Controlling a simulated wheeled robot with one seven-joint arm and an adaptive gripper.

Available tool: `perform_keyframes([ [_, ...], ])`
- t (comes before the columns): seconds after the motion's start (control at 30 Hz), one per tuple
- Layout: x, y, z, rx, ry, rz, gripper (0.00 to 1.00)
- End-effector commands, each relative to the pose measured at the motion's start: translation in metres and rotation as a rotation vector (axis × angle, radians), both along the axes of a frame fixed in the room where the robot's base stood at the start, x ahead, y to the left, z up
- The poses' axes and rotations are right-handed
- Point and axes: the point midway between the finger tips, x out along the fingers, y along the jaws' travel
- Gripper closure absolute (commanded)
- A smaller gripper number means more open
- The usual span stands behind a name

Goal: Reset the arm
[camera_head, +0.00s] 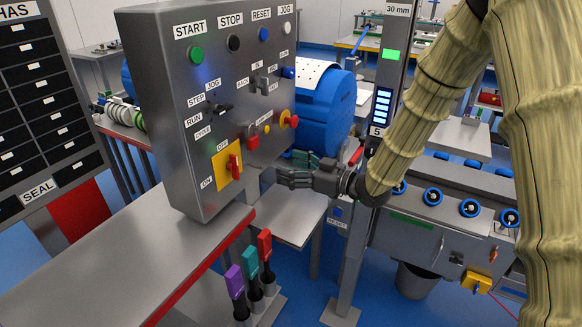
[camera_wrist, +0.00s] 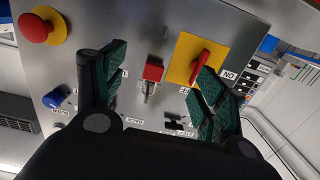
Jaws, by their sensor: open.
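My gripper (camera_head: 284,178) is in the middle of the head view, at the end of my sleeved arm, beside the lower right of a grey control panel (camera_head: 168,100). In the wrist view my gripper (camera_wrist: 150,75) faces the panel, its two green-padded fingers spread apart with nothing between them. A red toggle (camera_wrist: 152,74) shows on the panel between the fingers. A red rotary switch on a yellow plate (camera_wrist: 183,57) is close to the right finger; it also shows in the head view (camera_head: 222,172). I cannot tell whether a finger touches the panel.
A red emergency button (camera_wrist: 36,27) and a blue knob (camera_wrist: 54,98) stick out of the panel. A steel table (camera_head: 120,250) with a red edge lies below. Coloured-handled levers (camera_head: 250,270) stand on the floor side. A post (camera_head: 375,130) and a conveyor (camera_head: 440,215) stand right.

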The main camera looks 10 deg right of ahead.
Motion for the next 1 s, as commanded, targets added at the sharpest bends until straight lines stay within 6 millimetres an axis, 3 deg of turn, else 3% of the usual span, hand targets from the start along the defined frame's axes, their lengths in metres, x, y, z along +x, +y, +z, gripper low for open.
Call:
perform_keyframes([
  [0.13, -0.001, 0.0, -0.004, -0.002, 0.007, -0.005, 0.29],
  [0.23, -0.004, -0.003, -0.025, -0.013, 0.05, -0.036, 0.29],
  [0.37, -0.017, -0.011, -0.081, -0.048, 0.169, -0.121, 0.29],
  [0.47, -0.037, -0.021, -0.135, -0.091, 0.289, -0.202, 0.29],
  [0.6, -0.072, -0.036, -0.203, -0.156, 0.449, -0.304, 0.29],
  [0.77, -0.124, -0.055, -0.271, -0.237, 0.63, -0.41, 0.29],
  [1.0, -0.227, -0.086, -0.356, -0.381, 0.912, -0.553, 0.29],
])
